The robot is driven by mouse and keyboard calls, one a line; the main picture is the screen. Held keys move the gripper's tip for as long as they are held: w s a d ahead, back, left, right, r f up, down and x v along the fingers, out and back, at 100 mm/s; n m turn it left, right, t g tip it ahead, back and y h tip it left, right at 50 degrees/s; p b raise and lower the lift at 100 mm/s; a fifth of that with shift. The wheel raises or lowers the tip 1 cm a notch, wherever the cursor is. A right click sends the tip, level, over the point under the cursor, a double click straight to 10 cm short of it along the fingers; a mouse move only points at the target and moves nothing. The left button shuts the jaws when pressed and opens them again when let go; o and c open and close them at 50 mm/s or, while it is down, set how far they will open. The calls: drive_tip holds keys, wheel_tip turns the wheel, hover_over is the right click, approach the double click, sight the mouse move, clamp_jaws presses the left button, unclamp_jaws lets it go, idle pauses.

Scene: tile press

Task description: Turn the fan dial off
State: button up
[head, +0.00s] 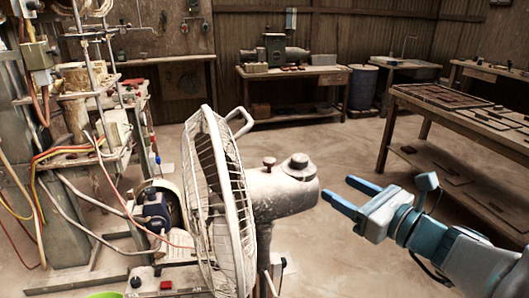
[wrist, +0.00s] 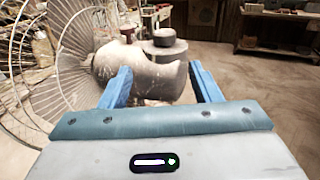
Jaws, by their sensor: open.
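A white fan with a wire cage (head: 222,200) stands in the middle of the head view, its pale, worn motor housing (head: 285,192) pointing right. A round, stepped dial (head: 297,166) sits on top of the housing, with a small reddish knob (head: 269,162) beside it. My gripper (head: 340,190), with blue fingers, is open and empty just right of the housing's rear end, lower than the dial. In the wrist view, the housing (wrist: 140,75) shows beyond and between the fingers, and the dial (wrist: 165,44) above it. I see no contact.
A cluttered stand with pipes and loose cables (head: 95,150) is at the left. A long workbench with trays (head: 450,105) stands at the right. A back bench (head: 290,72) and a blue barrel (head: 361,90) are farther off. The floor between is mostly clear.

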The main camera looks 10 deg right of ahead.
sight(306, 164)
drive_tip(key=x, duration=0.9)
drive_tip(key=b+x, duration=0.1)
drive_tip(key=x, duration=0.3)
drive_tip(key=shift+w+d+r, duration=0.2)
drive_tip(key=shift+w+r, duration=0.05)
drive_tip(key=shift+w, duration=0.25)
drive_tip(key=c, duration=1)
